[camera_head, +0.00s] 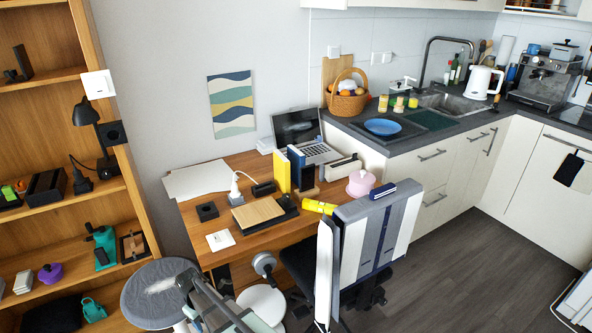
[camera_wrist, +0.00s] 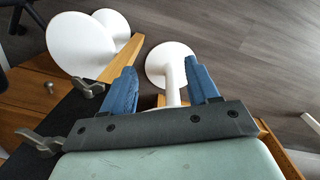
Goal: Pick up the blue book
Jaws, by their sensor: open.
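The blue book (camera_head: 296,166) stands upright on the wooden desk, right beside a yellow book (camera_head: 281,172) and in front of the laptop. Its spine and part of its cover show in the head view. My gripper (camera_wrist: 160,76) shows in the wrist view with its two blue fingers spread apart and nothing held between them. It points down towards the floor and white round-based objects. My arm is low in the head view, in front of the desk and well away from the book. The blue book is not visible in the wrist view.
Open floor lies at the right.

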